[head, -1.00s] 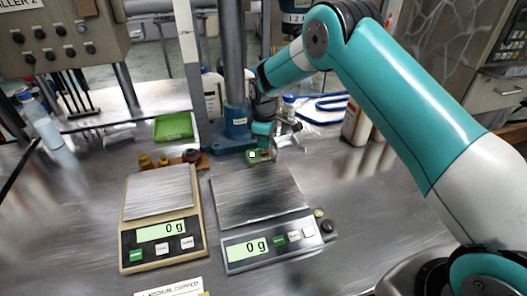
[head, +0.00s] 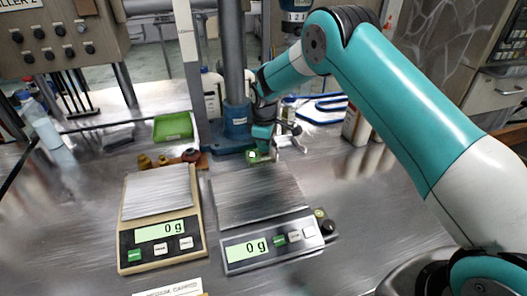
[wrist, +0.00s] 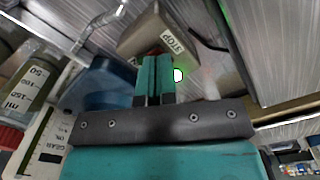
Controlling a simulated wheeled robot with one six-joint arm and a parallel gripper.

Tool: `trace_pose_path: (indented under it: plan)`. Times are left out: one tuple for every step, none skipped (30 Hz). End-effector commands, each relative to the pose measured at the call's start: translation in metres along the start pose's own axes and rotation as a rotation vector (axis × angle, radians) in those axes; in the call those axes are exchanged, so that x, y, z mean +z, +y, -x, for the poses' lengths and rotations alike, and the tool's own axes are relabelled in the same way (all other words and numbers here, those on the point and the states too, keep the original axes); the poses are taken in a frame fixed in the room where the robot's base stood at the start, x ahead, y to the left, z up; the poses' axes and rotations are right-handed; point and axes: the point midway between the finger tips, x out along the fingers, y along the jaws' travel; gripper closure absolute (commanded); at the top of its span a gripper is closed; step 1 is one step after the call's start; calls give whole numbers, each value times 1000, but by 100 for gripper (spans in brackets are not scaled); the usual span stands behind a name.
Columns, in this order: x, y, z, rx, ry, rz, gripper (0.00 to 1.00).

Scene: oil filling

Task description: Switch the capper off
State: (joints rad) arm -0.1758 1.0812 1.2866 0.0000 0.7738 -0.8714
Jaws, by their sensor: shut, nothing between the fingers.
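The capper's blue base and grey column (head: 236,120) stand at the back centre of the steel table in the head view. Its blue base (wrist: 92,92) also shows left of my fingers in the wrist view. A grey box (wrist: 158,30) marked STOP lies just beyond my fingertips, with a bit of red at their tips, mostly hidden by them. A lit green button (wrist: 180,75) shows right of the fingers; a green light (head: 252,156) shows beside my gripper in the head view. My gripper (wrist: 155,58) is shut and empty, its tips at the red part; contact cannot be told.
Two scales (head: 160,252) (head: 270,247), both reading 0 g, stand in front of the capper. A green tray (head: 173,126) and small brass pieces lie to the left. Bottles (head: 212,92) stand behind the column.

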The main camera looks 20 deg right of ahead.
Motion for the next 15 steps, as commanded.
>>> trace_pose_path:
  plan:
    - [0,0,-1,0,0,0,100]
    - [0,0,-2,0,0,0,100]
    - [0,0,-2,0,0,0,100]
    - [0,0,-3,0,0,0,100]
    - [0,0,-3,0,0,0,100]
    - [0,0,-4,0,0,0,100]
    - [0,0,-4,0,0,0,100]
    - [0,0,-5,0,0,0,100]
    - [0,0,-6,0,0,0,100]
    - [0,0,-6,0,0,0,100]
    - [0,0,-6,0,0,0,100]
    - [0,0,-7,0,0,0,100]
    - [0,0,-8,0,0,0,100]
    - [0,0,-8,0,0,0,100]
    - [0,0,-9,0,0,0,100]
